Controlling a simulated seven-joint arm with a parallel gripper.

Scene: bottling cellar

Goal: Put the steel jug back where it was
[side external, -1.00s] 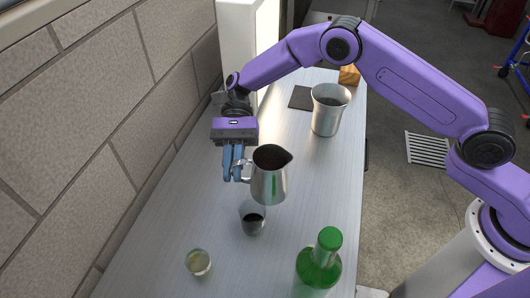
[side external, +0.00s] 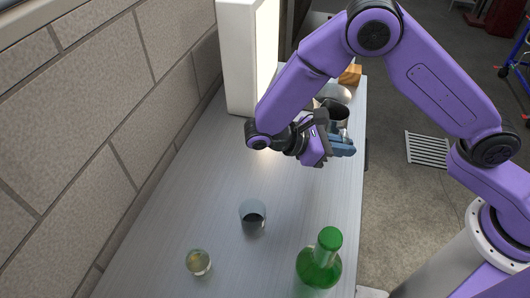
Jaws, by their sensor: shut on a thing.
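The steel jug (side external: 342,123) is at the far right part of the bench, its dark mouth facing up. My gripper (side external: 342,148) is shut on the jug, with its blue fingers at the jug's near side. The fingers and wrist hide much of the jug, including its handle and base. I cannot tell whether it touches the bench. Just behind it is the wide steel bucket (side external: 340,92), mostly hidden; only part of its rim shows.
A glass with dark contents (side external: 253,217), a small glass with pale liquid (side external: 199,263) and a green bottle (side external: 319,267) stand in the near part. A white lit panel (side external: 235,60) and a wooden block (side external: 350,75) are at the back. The bench's middle is clear.

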